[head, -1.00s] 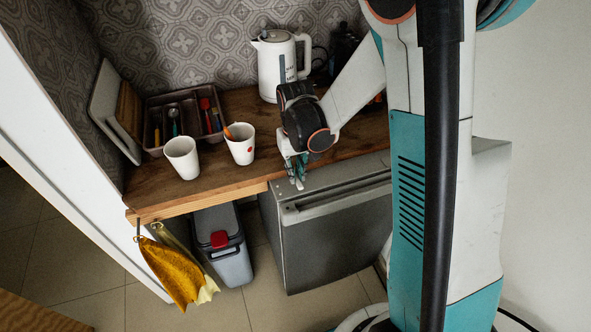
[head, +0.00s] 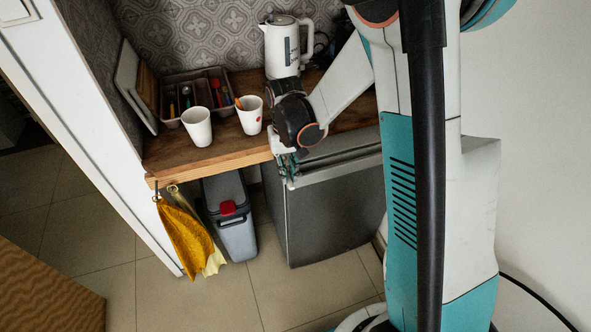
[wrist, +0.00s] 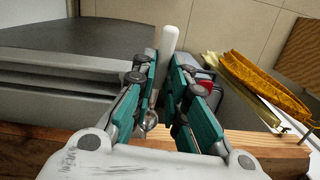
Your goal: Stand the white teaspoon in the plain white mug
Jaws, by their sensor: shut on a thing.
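The plain white mug (head: 197,127) stands upright near the counter's front edge in the head view. A second white mug (head: 249,117) with a red mark stands to its right and holds an orange-handled utensil (head: 239,103). My gripper (head: 289,173) is to the right of both mugs, by the counter's front edge and the grey appliance. In the wrist view my gripper (wrist: 166,66) is shut on the white teaspoon (wrist: 170,40). Its pale handle end sticks out past the fingertips, and a shiny metal part shows between the fingers. Neither mug shows in the wrist view.
A cutlery tray (head: 193,92) with several utensils and a white kettle (head: 282,50) stand at the back of the wooden counter (head: 215,155). Below are the grey appliance (head: 330,210), a bin (head: 236,235) and hanging yellow cloths (head: 187,235).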

